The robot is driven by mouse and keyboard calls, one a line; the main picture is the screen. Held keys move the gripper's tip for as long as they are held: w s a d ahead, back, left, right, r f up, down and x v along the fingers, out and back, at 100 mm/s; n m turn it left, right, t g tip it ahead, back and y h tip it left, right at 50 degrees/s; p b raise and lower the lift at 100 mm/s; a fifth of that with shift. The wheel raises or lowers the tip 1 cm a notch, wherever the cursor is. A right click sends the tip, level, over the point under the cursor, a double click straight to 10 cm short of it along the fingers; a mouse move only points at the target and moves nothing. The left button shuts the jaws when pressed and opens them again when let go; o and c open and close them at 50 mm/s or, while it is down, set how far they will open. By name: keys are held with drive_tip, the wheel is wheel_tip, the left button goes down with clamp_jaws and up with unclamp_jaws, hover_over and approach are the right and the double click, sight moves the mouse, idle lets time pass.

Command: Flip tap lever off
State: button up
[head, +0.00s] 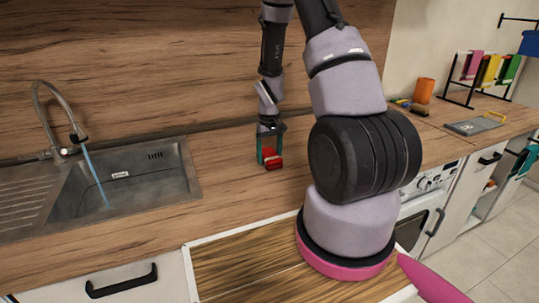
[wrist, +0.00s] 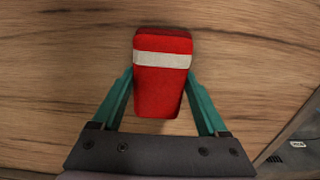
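The tap (head: 50,115) is a curved metal spout at the back left edge of the sink in the head view. A blue stream of water (head: 95,175) runs from its nozzle into the basin. The small lever near its base (head: 66,151) is hard to make out. My gripper (head: 271,158) is well to the right of the tap, low over the counter. Its green fingers stand against both sides of a red block with a white band (wrist: 162,95) and look shut on it. Whether the block touches the counter is unclear. The tap is not in the wrist view.
The metal sink (head: 120,203) lies left of my gripper, with bare wooden counter (head: 220,165) between. The splashback (head: 150,60) rises behind. At the far right are an orange cup (head: 424,90), a rack with coloured cloths (head: 485,68) and a grey board (head: 475,126).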

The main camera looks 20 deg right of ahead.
drive_tip(key=o, duration=0.3)
drive_tip(key=shift+r, duration=0.1)
wheel_tip(320, 180, up, 12)
wheel_tip(320, 180, up, 17)
drive_tip(key=m+t, duration=0.2)
drive_tip(key=t, duration=0.1)
hover_over(269, 154)
drive_tip(key=s+a, duration=0.4)
drive_tip(key=s, duration=0.3)
drive_tip(key=s+a+r+t, duration=0.1)
drive_tip(key=s+r, duration=0.2)
drive_tip(key=s, duration=0.1)
drive_tip(key=s+a+r+m+t+y, duration=0.1)
drive_tip(key=s+r, duration=0.2)
drive_tip(key=s, duration=0.2)
drive_tip(key=s+a+r+m+t+y, duration=0.1)
drive_tip(key=s+r+t, duration=0.1)
drive_tip(key=s+r, duration=0.2)
drive_tip(key=shift+s+a+r, duration=0.1)
drive_tip(key=shift+s+a, duration=0.15)
drive_tip(key=shift+a, duration=0.15)
